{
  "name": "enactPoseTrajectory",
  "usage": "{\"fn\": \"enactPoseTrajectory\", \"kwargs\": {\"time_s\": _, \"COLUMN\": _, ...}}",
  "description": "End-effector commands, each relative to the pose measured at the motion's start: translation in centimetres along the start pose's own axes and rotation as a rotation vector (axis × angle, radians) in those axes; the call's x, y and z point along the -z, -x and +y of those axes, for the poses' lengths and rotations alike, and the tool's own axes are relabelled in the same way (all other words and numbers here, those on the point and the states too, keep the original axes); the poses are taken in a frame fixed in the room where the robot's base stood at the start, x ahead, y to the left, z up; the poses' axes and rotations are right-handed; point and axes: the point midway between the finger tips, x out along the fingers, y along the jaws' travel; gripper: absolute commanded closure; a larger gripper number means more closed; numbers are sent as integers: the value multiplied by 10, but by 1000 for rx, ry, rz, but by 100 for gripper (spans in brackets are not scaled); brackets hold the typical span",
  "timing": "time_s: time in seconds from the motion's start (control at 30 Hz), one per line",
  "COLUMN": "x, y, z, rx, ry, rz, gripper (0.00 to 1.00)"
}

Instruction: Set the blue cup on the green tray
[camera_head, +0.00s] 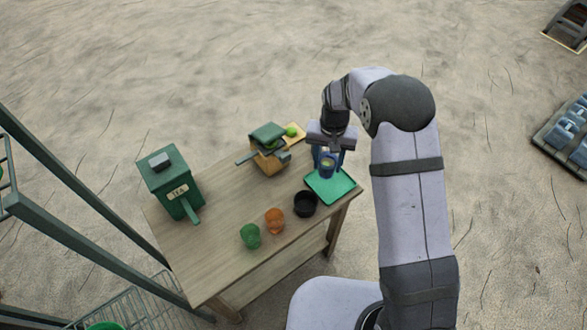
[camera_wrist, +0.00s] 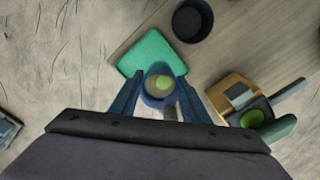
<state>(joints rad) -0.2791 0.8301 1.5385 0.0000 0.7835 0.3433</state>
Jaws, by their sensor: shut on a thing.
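The blue cup (camera_head: 327,168) is upright between the fingers of my gripper (camera_head: 327,160), which is shut on it. In the wrist view the cup (camera_wrist: 160,84) shows from above with something yellow-green inside, between the two blue fingers of my gripper (camera_wrist: 158,100). The green tray (camera_head: 338,190) lies at the right end of the wooden table. In the head view the cup overlaps the tray's far part; in the wrist view the tray (camera_wrist: 150,52) lies just beyond the cup. I cannot tell whether the cup's base touches the tray.
A black bowl or cup (camera_head: 305,204) stands close to the tray's left. An orange object (camera_head: 274,220) and a green object (camera_head: 250,235) stand along the table's front. A green box (camera_head: 172,185) is at the left; a wood-and-green box (camera_head: 268,148) and a green ball (camera_head: 291,132) are behind.

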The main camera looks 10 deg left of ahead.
Motion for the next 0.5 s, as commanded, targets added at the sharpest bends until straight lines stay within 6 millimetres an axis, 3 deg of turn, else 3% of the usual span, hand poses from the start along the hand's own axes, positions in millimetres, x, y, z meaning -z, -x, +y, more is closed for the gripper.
{"fn": "enactPoseTrajectory", "kwargs": {"time_s": 0.13, "x": 11, "y": 1, "z": 22, "rx": 2, "ry": -37, "rz": 3, "gripper": 69}}
{"fn": "enactPoseTrajectory", "kwargs": {"time_s": 0.5, "x": 13, "y": 2, "z": 18, "rx": 3, "ry": 34, "rz": 10, "gripper": 69}}
